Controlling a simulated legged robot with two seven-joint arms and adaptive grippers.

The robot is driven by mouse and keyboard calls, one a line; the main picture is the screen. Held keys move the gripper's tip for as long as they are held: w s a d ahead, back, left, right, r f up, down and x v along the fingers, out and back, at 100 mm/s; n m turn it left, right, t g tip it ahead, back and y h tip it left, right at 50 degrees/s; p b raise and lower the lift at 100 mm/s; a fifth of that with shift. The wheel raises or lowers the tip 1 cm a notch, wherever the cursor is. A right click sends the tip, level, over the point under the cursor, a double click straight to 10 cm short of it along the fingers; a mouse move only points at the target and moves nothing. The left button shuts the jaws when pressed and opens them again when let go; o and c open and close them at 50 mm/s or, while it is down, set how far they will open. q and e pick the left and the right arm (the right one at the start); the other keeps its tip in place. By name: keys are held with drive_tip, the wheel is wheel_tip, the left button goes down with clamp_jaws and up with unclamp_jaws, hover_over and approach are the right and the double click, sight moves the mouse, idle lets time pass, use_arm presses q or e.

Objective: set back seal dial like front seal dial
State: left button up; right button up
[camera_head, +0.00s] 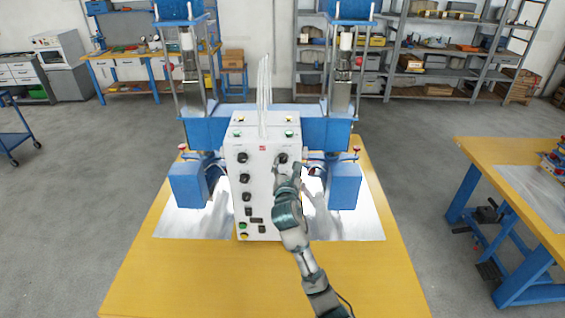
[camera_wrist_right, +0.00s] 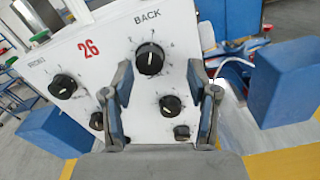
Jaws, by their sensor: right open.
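A white control box (camera_head: 258,200) stands upright on the yellow table with two columns of black dials. In the right wrist view, the top dial under the label BACK (camera_wrist_right: 150,58) has its white mark pointing roughly up. The writing naming the seal dials is not legible. My right gripper (camera_wrist_right: 159,70) is open, its fingers on either side of the top BACK dial; contact cannot be told. My left gripper is not in view.
Lower dials of the BACK column (camera_wrist_right: 170,105) lie between and below the fingers. Blue blocks (camera_head: 345,186) of the machine flank the box, with metal plates (camera_head: 360,222) beside it. Cables rise from the box top. The table front (camera_head: 200,285) is clear.

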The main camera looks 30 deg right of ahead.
sight(283, 159)
drive_tip(key=shift+w+d, duration=0.55)
drive_tip(key=shift+d, duration=0.3)
drive_tip(key=shift+w+d, duration=0.15)
drive_tip(key=shift+d, duration=0.1)
drive_tip(key=shift+w+a+r, duration=0.15)
drive_tip(key=shift+w+a, duration=0.05)
drive_tip(key=shift+a, duration=0.15)
drive_tip(key=a, duration=0.1)
drive_tip(key=w+a, duration=0.1)
drive_tip(key=shift+a+r, duration=0.1)
drive_tip(key=shift+a, duration=0.25)
drive_tip(key=shift+c, duration=0.9)
drive_tip(key=shift+s+d, duration=0.2)
drive_tip(key=shift+d, duration=0.1)
drive_tip(key=c, duration=0.4)
drive_tip(key=shift+s+d, duration=0.15)
drive_tip(key=shift+d, duration=0.5)
clamp_jaws()
drive_tip(key=shift+a, duration=0.4)
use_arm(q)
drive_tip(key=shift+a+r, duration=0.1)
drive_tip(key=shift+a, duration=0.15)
use_arm(e)
drive_tip(key=shift+d, duration=0.1)
